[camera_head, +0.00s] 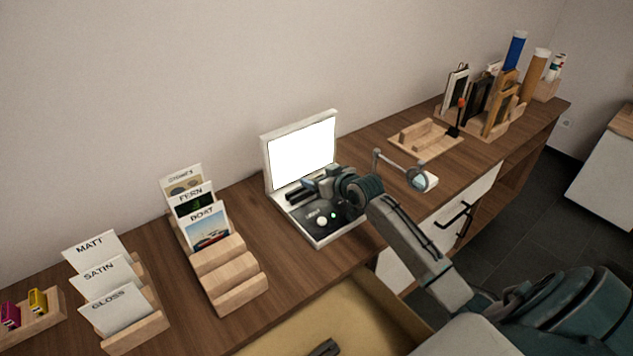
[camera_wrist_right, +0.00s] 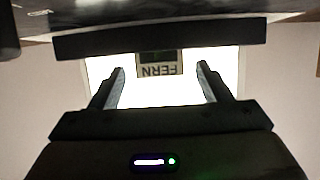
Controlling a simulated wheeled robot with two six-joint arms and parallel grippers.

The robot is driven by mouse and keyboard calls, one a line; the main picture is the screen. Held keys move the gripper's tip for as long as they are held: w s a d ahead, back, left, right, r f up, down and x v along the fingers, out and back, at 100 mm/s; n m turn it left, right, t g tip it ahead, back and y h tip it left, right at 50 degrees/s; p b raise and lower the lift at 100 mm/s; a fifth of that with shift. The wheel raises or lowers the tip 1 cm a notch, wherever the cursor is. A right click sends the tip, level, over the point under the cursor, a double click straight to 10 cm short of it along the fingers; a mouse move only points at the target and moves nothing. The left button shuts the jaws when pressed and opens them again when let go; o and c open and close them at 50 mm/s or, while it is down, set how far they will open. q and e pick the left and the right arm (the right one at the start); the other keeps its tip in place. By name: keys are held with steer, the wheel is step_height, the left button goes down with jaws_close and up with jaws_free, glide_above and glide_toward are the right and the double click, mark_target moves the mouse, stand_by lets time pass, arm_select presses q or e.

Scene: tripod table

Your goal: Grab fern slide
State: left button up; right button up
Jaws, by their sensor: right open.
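The fern slide (camera_wrist_right: 159,69) shows in the right wrist view, with a dark picture and an upside-down FERN label against the bright screen (camera_head: 303,153). It appears between the fingertips of my right gripper, with clear gaps on both sides. My right gripper (camera_head: 308,187) is open, low in front of the screen of the slide viewer (camera_head: 332,238). In the head view I cannot make out the slide there; the gripper may hide it. A larger FERN card (camera_head: 192,202) stands in a wooden rack (camera_head: 232,277) at left. My left gripper cannot be identified.
A rack of MATT, SATIN and GLOSS cards (camera_head: 115,305) stands at left. A magnifier (camera_head: 418,180) stands right of the viewer, near a wooden tray (camera_head: 428,150). Frames and tubes fill the far right. An open drawer (camera_head: 350,325) lies below the desk's front edge.

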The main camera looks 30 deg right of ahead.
steer(key=shift+c, duration=0.4)
steer(key=c, duration=1)
arm_select(q)
steer(key=shift+s, duration=0.35)
steer(key=shift+w, duration=0.1)
